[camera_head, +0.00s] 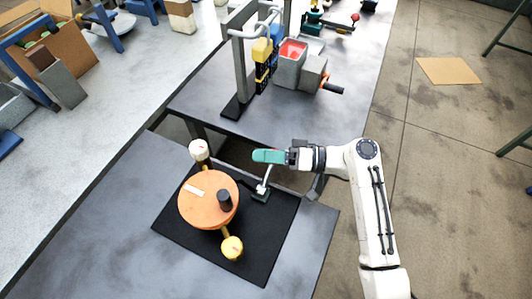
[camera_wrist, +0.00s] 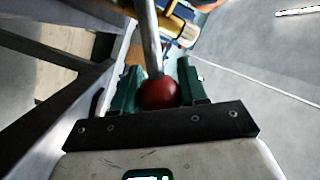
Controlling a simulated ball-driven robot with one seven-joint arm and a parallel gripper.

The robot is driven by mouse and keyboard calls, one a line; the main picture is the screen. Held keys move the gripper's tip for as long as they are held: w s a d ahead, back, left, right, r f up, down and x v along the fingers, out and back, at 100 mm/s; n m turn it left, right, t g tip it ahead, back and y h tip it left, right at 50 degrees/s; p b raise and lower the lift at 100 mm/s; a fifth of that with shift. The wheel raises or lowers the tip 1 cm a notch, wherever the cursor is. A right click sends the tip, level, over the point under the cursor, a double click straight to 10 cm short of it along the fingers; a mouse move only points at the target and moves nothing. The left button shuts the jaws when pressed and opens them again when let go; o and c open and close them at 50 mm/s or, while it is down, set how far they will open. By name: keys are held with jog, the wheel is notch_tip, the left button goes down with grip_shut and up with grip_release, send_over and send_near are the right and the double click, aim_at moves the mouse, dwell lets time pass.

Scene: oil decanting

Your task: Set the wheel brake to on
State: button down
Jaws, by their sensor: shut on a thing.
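My gripper (camera_head: 270,156) has teal fingers and is above the brake lever's base, at the right side of the orange wheel (camera_head: 200,210). The brake lever's metal rod (camera_head: 266,177) rises from a small dark green base (camera_head: 260,195) on the black mat (camera_head: 270,245). In the wrist view the lever's red ball knob (camera_wrist: 158,94) sits between the two green fingers, which are shut on it. The rod (camera_wrist: 150,40) runs away from the knob. In the head view the fingers hide the knob. I cannot tell whether the lever touches the wheel.
Behind stands a second grey table (camera_head: 200,95) with a dark stand, yellow blocks and a red-topped grey box (camera_head: 290,65). A light bench with a cardboard box (camera_head: 75,50) runs along the left.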

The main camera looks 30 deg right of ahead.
jog(key=s+a+r+n+h+b, duration=0.2)
jog(key=s+a+r+n+b, duration=0.1)
jog(key=n, duration=0.3)
jog(key=shift+a+r+n+g+h, duration=0.2)
jog(key=shift+a+n+g+h, duration=0.15)
jog(key=shift+a, duration=0.25)
jog(key=shift+s+a+r, duration=0.1)
jog(key=shift+s+a, duration=0.05)
jog(key=shift+a, duration=0.05)
dwell(0.5)
jog(key=c, duration=0.6)
grip_release()
jog(key=shift+c, duration=0.2)
jog(key=shift+d, duration=0.1)
